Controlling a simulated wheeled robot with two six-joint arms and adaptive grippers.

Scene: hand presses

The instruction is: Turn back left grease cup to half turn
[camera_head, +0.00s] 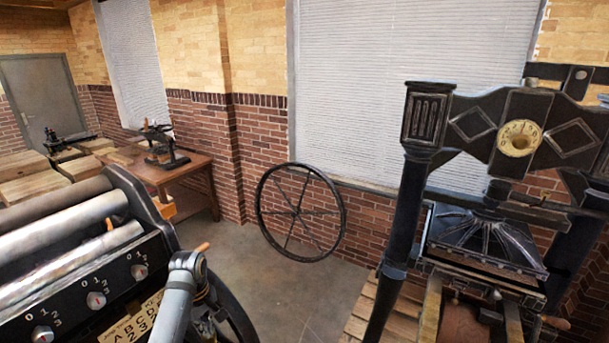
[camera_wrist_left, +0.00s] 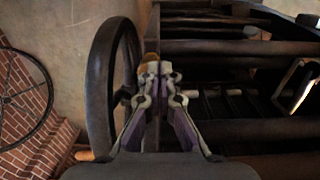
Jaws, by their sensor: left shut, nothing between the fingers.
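The roller press (camera_head: 75,255) fills the lower left of the head view. Its dark side panel carries round dials marked 0 to 3, such as a near dial (camera_head: 96,300) and a farther dial (camera_head: 139,271). I cannot tell which part is the back left grease cup. My left gripper (camera_wrist_left: 161,70) is shut and empty in the wrist view, fingertips together over the press frame. An orange-brown knob (camera_wrist_left: 150,59) shows right by the fingertips; I cannot tell whether they touch. In the head view my left forearm hides part of the press side. My right gripper is out of view.
A dark spoked wheel (camera_head: 300,212) stands by the brick wall. A tall black press (camera_head: 490,240) is at the right on a wooden pallet (camera_head: 362,310). A wooden table (camera_head: 165,172) with a small press stands behind. The middle floor is clear.

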